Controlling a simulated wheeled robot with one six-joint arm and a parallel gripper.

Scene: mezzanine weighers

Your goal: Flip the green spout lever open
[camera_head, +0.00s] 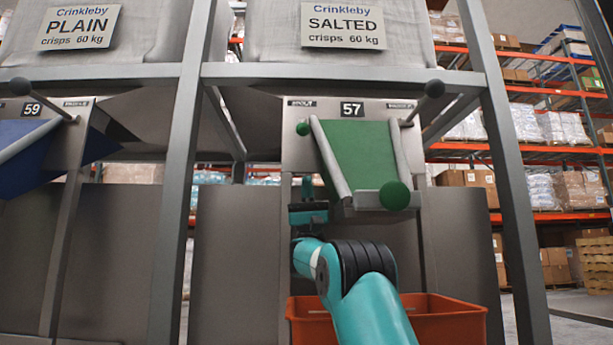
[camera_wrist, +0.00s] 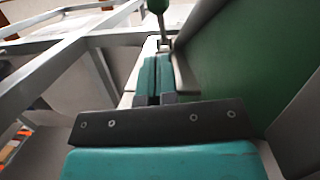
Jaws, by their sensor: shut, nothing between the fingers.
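The green spout (camera_head: 365,150) hangs on the front of weigher 57, between grey side rails. A large green ball (camera_head: 396,195) sits at the end of a grey bar at its lower end. A smaller green knob (camera_head: 303,128) is on the panel's left side. In the wrist view a green ball (camera_wrist: 158,5) tops a thin grey rod just beyond my fingertips; I cannot tell which of the two it is, or whether I touch it. My gripper (camera_head: 307,187) is shut and empty, left of the spout's lower end, and also shows in the wrist view (camera_wrist: 157,62).
A dark paddle knob (camera_head: 435,88) stands at the panel's upper right. Grey frame posts (camera_head: 180,180) and (camera_head: 515,180) flank the weigher. An orange crate (camera_head: 450,318) stands below the spout. A blue spout (camera_head: 25,150) is on weigher 59 at left.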

